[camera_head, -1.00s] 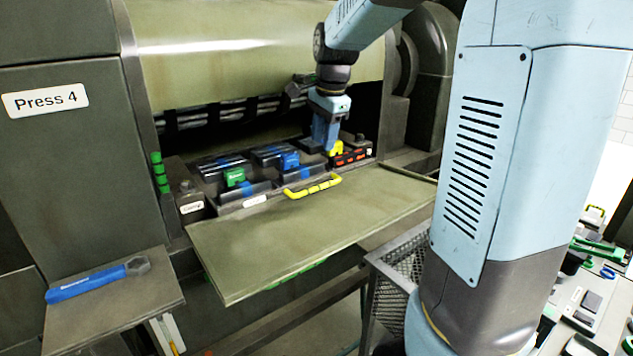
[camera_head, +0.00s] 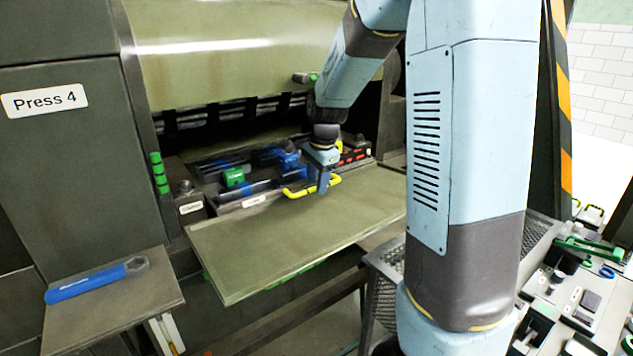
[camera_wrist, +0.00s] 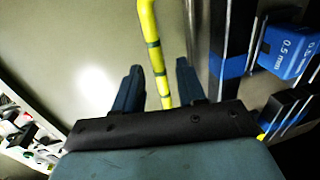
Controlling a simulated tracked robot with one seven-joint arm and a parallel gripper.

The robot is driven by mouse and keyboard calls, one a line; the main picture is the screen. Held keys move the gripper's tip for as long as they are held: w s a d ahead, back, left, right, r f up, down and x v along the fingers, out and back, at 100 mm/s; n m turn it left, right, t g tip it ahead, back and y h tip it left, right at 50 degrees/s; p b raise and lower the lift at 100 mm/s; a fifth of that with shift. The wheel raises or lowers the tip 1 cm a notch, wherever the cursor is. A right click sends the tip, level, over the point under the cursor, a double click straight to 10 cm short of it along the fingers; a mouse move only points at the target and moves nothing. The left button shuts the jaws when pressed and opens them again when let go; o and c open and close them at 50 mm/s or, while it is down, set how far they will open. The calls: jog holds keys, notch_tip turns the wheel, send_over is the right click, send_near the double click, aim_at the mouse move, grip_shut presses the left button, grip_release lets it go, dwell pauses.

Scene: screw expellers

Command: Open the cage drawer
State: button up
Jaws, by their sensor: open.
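The drawer's yellow bar handle (camera_head: 298,193) sits at the front of the press bay, above the olive shelf; it also shows in the wrist view (camera_wrist: 148,30). A small white label (camera_head: 253,201) marks the drawer front left of the handle. My gripper (camera_head: 322,188) is at the right part of the handle, pointing down. In the wrist view my gripper (camera_wrist: 159,68) is open, and the yellow bar runs between its two dark fingers, with a gap on each side. The drawer appears closed, with its front at the shelf's back edge.
The olive shelf (camera_head: 280,235) extends in front and is bare. Blocks with a green tab (camera_head: 234,177) and a blue 0.5 mm tab (camera_wrist: 285,55) stand behind the handle. A blue wrench (camera_head: 95,283) lies on a side ledge. A mesh basket (camera_head: 385,290) stands below right.

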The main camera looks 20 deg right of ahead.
jog(key=shift+f, duration=0.3)
jog(key=shift+c, duration=0.3)
grip_shut()
